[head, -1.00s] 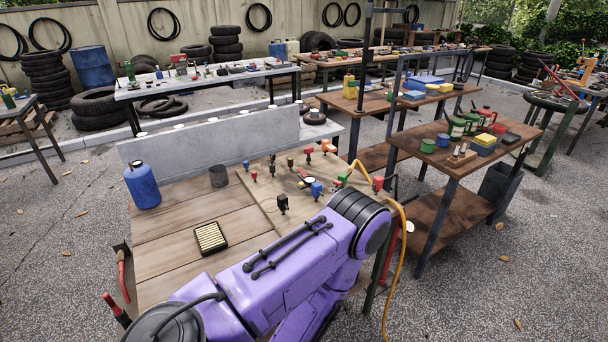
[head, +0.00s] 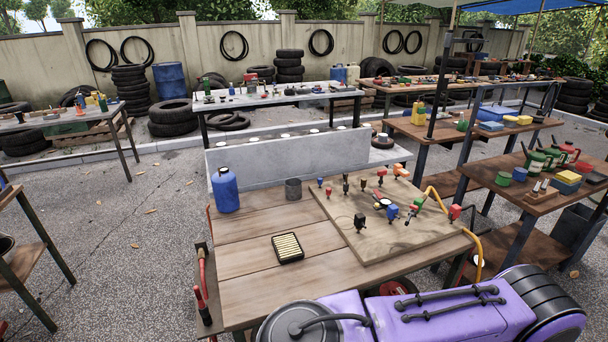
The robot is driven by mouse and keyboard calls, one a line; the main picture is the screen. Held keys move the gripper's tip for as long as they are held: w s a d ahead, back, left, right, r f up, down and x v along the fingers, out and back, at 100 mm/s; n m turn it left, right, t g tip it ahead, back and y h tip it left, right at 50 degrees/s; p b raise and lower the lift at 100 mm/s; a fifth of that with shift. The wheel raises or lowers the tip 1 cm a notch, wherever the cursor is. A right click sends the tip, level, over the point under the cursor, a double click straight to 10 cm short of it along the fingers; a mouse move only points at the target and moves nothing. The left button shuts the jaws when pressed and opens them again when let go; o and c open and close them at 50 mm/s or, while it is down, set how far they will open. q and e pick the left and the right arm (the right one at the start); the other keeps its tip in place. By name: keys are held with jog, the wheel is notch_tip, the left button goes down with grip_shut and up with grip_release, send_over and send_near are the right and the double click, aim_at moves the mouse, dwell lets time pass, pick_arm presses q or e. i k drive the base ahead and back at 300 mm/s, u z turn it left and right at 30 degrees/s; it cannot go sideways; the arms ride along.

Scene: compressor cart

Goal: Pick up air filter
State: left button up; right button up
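The air filter (head: 287,248) is a small dark-framed rectangle with pale yellow pleats. It lies flat on the wooden top of the compressor cart (head: 240,262), left of the fittings board. Nothing covers it. A purple arm link of mine crosses the bottom right of the head view, in front of the cart's near edge and apart from the filter. Neither of my grippers shows in the head view.
A blue bottle (head: 225,191) and a grey cup (head: 293,189) stand behind the filter. A board (head: 400,240) with several colourful fittings lies to its right. A grey upright panel (head: 290,153) closes the back. The planks around the filter are clear.

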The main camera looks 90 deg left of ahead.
aim_at(288, 249)
jog(key=k, duration=1.1)
jog(key=u, duration=0.15)
